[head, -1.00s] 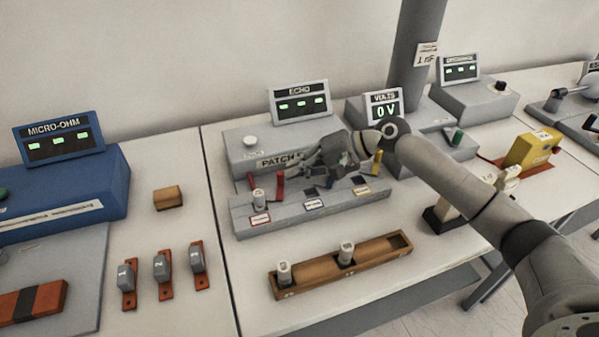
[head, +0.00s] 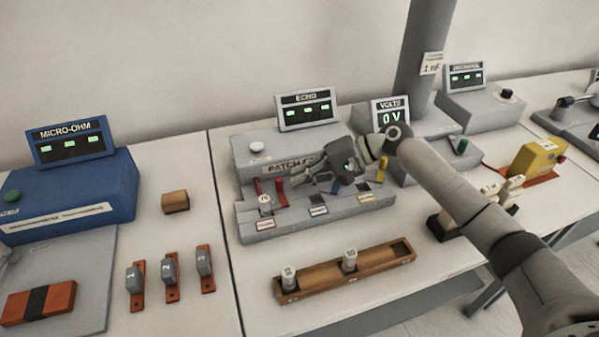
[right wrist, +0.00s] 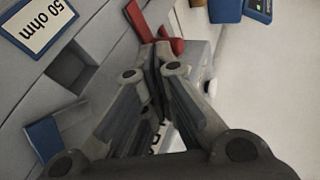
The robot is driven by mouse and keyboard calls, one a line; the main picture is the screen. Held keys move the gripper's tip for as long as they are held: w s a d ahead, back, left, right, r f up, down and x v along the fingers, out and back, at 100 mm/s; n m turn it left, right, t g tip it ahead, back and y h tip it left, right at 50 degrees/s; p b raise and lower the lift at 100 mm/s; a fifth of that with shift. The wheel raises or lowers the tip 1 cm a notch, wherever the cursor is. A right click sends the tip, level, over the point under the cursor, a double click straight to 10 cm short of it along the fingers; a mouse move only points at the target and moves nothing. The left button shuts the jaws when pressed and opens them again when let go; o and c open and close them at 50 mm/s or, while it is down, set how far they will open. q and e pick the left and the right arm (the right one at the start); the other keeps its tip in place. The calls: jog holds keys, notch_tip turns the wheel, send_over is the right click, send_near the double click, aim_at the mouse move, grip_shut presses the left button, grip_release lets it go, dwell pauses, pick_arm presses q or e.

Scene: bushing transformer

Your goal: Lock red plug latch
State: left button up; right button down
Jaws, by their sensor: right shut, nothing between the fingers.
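The patch panel (head: 330,205) has a row of sockets with red, blue and yellow latches. A light cylindrical plug (head: 264,203) stands upright in the red-labelled socket at the left end. The red latch (head: 281,193) stands beside that plug, with a second red piece (head: 257,186) just left of it. My right gripper (head: 297,183) is shut and empty, its tips just right of the red latch. In the right wrist view the shut fingertips (right wrist: 155,58) are close to the red latch (right wrist: 140,22); I cannot tell whether they touch. My left gripper is not in view.
A wooden tray (head: 323,285) with two upright plugs lies in front of the panel. The echo box (head: 270,155) stands behind it. The blue latch (right wrist: 45,137) and an empty socket (right wrist: 72,68) show in the right wrist view. A grey column (head: 425,50) rises behind.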

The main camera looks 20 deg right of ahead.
jog(key=shift+d+r, duration=0.1)
jog(key=shift+d, duration=0.2)
jog(key=v, duration=1.1)
jog(key=shift+d, duration=0.2)
jog(key=shift+r, duration=0.1)
